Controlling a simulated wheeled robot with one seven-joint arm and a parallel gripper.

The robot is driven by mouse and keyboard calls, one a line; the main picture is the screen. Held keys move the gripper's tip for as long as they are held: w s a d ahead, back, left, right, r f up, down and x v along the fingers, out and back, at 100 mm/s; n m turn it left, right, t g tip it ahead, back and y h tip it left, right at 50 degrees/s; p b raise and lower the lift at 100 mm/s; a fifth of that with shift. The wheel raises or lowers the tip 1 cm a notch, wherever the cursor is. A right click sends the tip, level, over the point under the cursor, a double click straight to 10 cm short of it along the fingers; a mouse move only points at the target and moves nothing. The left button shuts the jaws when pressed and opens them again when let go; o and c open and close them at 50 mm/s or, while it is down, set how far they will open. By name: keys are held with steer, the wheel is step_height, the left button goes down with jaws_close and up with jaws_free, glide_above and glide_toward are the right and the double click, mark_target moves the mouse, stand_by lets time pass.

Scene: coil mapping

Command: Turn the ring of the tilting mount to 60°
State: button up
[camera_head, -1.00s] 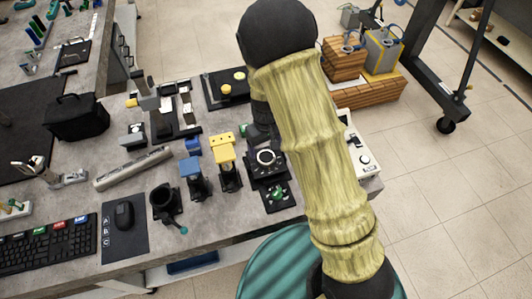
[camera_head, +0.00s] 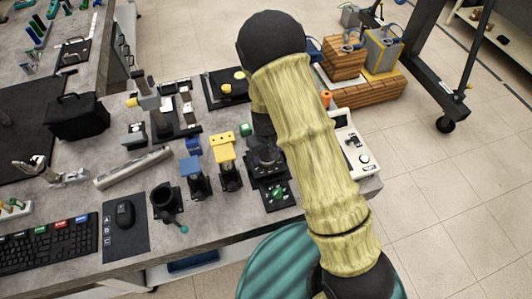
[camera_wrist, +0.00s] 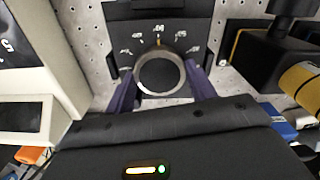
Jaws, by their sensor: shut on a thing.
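The tilting mount (camera_wrist: 188,22) is a dark plate with a white-numbered scale, and it fills the top middle of the wrist view. Its silver-rimmed ring (camera_wrist: 161,58) faces the camera, with an orange mark at the top, close to the upper middle label. The small numbers are too blurred to read surely. My gripper (camera_wrist: 161,84) has its two purple fingers at the left and right sides of the ring, shut on it. In the head view the mount (camera_head: 270,190) stands near the table's front edge, its ring largely hidden by my gripper.
A yellow-topped device (camera_head: 223,150) and a blue-topped one (camera_head: 191,168) stand close left of the mount. A white instrument (camera_head: 350,150) is close on the right.

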mark_target(267, 156)
steer(key=shift+m, duration=0.3)
steer(key=shift+r+m+p, duration=0.1)
steer(key=shift+m+p, duration=0.45)
steer(key=shift+m, duration=2.05)
steer(key=shift+w, duration=0.1)
steer(key=o, duration=1)
step_height(267, 156, up, 17)
steer(key=b, duration=0.1)
steer(key=shift+r, duration=0.15)
steer(key=shift+d, duration=0.15)
